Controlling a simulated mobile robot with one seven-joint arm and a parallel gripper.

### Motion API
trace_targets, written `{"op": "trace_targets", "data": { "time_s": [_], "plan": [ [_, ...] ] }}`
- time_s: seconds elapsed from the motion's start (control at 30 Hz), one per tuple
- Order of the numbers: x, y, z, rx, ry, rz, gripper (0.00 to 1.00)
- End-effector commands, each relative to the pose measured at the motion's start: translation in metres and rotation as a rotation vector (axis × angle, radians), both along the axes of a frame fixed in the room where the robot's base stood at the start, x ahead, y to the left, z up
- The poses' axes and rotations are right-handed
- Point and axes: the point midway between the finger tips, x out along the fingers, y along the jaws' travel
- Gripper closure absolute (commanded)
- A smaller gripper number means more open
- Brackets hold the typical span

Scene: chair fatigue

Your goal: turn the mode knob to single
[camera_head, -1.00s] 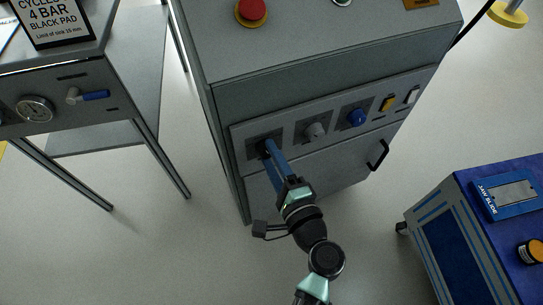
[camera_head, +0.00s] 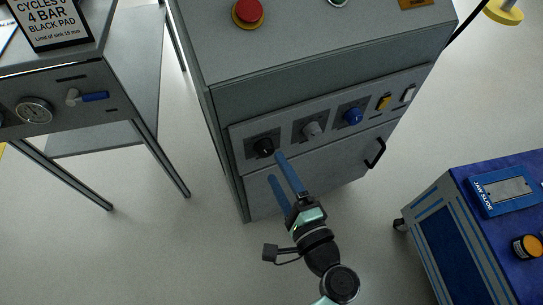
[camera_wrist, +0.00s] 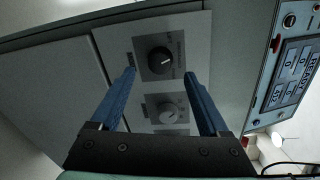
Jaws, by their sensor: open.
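A black knob (camera_head: 263,147) sits on a dark square plate at the left end of the grey cabinet's control strip. It also shows in the wrist view (camera_wrist: 160,60), with a white pointer mark towards the picture's right; the lettering around it is too small to read. I cannot tell from a label which knob is the mode knob. My gripper (camera_head: 275,166) has two blue fingers, spread apart and empty. They stand just below and in front of the black knob, apart from it. In the wrist view the open fingers (camera_wrist: 160,73) frame the knob from either side.
A grey knob (camera_head: 312,129) and a blue knob (camera_head: 353,116) sit to the right, then a yellow switch (camera_head: 384,103) and a pale one. A black handle (camera_head: 376,153) juts out below. A blue cart (camera_head: 425,205) stands at right, a grey table (camera_head: 150,90) at left.

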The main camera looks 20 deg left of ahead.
Motion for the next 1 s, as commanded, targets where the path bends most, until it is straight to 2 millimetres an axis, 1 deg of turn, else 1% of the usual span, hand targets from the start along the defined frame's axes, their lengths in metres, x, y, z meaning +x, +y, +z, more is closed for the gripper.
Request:
{"op": "trace_targets", "data": {
  "time_s": [0.03,0.2,0.3,0.4,0.57,1.0],
  "plan": [
    [-0.009,-0.01,0.003,0.0,0.004,-0.005,0.21],
    [-0.033,-0.035,0.006,-0.001,0.003,-0.003,0.21],
    [-0.044,-0.047,0.007,0.0,0.002,-0.002,0.21],
    [-0.051,-0.054,0.007,-0.001,0.002,0.0,0.21],
    [-0.056,-0.059,0.007,0.0,0.001,0.001,0.21],
    [-0.056,-0.059,0.007,0.0,0.001,0.001,0.21]
  ]
}}
